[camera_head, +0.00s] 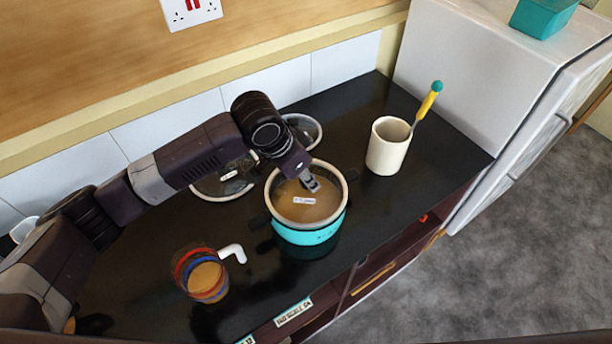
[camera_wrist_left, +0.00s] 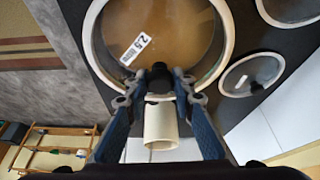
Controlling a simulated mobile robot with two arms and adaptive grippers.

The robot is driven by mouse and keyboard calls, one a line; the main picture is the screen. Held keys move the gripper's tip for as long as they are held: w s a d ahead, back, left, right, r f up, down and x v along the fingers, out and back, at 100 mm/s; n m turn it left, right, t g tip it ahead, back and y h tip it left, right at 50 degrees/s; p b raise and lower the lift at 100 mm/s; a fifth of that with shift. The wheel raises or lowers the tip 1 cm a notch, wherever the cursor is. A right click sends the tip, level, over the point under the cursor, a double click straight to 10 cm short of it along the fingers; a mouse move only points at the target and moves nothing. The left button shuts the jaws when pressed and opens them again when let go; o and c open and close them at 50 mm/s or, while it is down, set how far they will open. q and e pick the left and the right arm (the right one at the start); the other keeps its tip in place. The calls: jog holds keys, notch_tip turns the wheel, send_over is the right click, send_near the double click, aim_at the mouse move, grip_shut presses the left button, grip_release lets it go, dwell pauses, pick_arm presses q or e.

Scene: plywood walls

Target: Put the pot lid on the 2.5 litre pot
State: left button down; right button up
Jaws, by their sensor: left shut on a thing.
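The turquoise pot (camera_head: 308,236) stands on the black counter, with brownish contents. A clear lid (camera_head: 290,212) with a pale rim and a white label covers its mouth; in the left wrist view the lid (camera_wrist_left: 205,40) shows a label that reads 2.5. My right gripper is out of view.
Two other glass lids lie behind the pot, a larger one (camera_head: 225,180) and a smaller one (camera_head: 303,128). A cream holder (camera_head: 387,150) with a yellow-handled utensil (camera_head: 428,102) stands to the right. A striped mug (camera_head: 203,276) stands front left. A white appliance (camera_head: 480,85) bounds the counter's right end.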

pick_arm(q)
jog(key=shift+f, duration=0.6)
dwell(0.4)
jog(key=c, duration=1.6)
grip_release()
jog(key=v, duration=1.2)
jog(key=shift+d, duration=0.1)
